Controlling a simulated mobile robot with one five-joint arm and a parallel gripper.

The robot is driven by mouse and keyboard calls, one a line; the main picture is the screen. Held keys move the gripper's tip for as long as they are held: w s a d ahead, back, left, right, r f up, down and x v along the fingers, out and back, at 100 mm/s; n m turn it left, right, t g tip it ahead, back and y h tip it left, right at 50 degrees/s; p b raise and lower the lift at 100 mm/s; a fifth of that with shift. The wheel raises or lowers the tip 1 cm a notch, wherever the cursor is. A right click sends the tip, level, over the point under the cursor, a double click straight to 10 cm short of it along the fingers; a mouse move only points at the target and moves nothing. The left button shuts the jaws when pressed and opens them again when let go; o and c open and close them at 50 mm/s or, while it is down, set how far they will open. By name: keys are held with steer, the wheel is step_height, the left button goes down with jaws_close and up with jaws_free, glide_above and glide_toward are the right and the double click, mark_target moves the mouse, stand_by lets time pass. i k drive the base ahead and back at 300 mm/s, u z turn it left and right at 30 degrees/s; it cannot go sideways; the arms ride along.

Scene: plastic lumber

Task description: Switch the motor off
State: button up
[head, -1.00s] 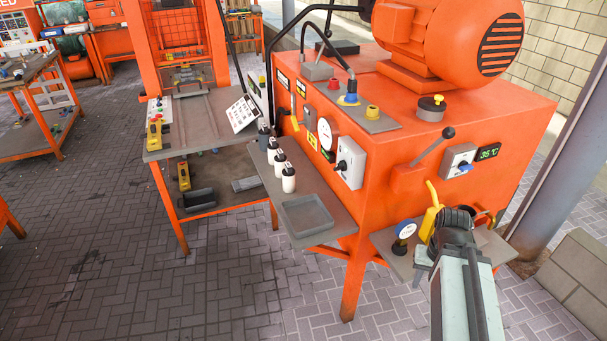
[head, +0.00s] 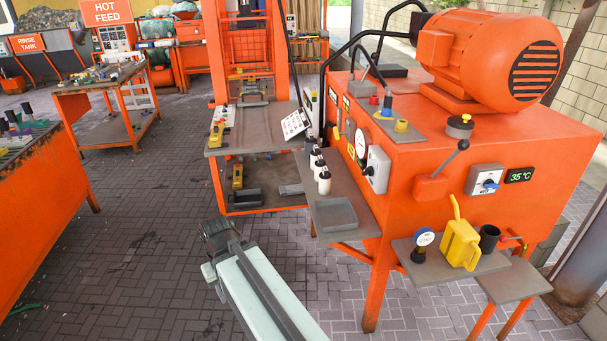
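The orange motor (head: 490,60) with a black slotted end sits on top of the large orange machine. On the machine's front are a grey switch box with a black knob (head: 376,170) and, farther right, a grey box with a blue knob (head: 486,180). Which one serves the motor, and their settings, I cannot read. My gripper (head: 215,237) is at the lower centre-left, above the paved floor, apart from the machine and both boxes. It points away from me; its fingertips are not clear.
A black-knobbed lever (head: 445,162) rises between the boxes. A 35 °C display (head: 520,175) is beside the blue knob. A yellow oil can (head: 460,243) and a round gauge (head: 423,243) stand on a low shelf. A side shelf (head: 335,195) juts out with white bottles.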

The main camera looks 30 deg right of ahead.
mark_target(369, 171)
steer(key=u, duration=0.35)
steer(key=i, duration=1.05)
steer(key=z, duration=0.1)
